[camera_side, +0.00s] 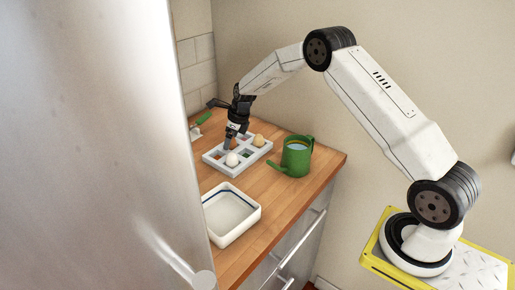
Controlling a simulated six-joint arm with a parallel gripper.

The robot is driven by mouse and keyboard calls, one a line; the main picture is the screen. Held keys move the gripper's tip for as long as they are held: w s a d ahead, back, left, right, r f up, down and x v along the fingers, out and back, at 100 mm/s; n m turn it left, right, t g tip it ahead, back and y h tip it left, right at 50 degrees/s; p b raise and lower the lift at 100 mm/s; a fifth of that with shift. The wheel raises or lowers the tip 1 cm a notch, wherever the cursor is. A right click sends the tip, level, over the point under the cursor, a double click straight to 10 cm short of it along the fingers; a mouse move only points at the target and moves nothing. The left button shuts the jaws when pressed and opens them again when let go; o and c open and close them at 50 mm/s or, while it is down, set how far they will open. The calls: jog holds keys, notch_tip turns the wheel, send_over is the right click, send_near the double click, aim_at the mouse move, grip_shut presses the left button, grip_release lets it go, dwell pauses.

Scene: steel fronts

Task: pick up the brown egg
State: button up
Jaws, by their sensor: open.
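The brown egg (259,140) looks tan and sits in the right back part of a pale egg tray (222,167) on the wooden counter. A white egg (232,159) sits in the front part of the same tray. My gripper (229,146) points down over the tray, just behind the white egg and to the left of the brown egg. It is open, and no egg shows between its fingers. The fingertips are small and partly lost against the tray.
A green watering can (297,157) stands right of the tray. A white square dish (231,213) with a blue line sits nearer the front. A green-handled tool (201,119) lies behind left. A steel front (95,150) fills the left side. Bare counter (275,200) shows right of the dish.

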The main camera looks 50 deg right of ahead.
jog(key=c, duration=0.8)
jog(key=shift+c, duration=0.2)
jog(key=shift+r, duration=0.15)
jog(key=shift+r, duration=0.5)
notch_tip(320, 180, up, 2)
jog(key=shift+r, duration=0.1)
jog(key=s+a+r, duration=0.2)
jog(key=s+r, duration=0.7)
jog(key=s, duration=0.4)
jog(key=shift+s+a+r, duration=0.2)
jog(key=shift+s+r, duration=0.05)
jog(key=shift+s, duration=0.15)
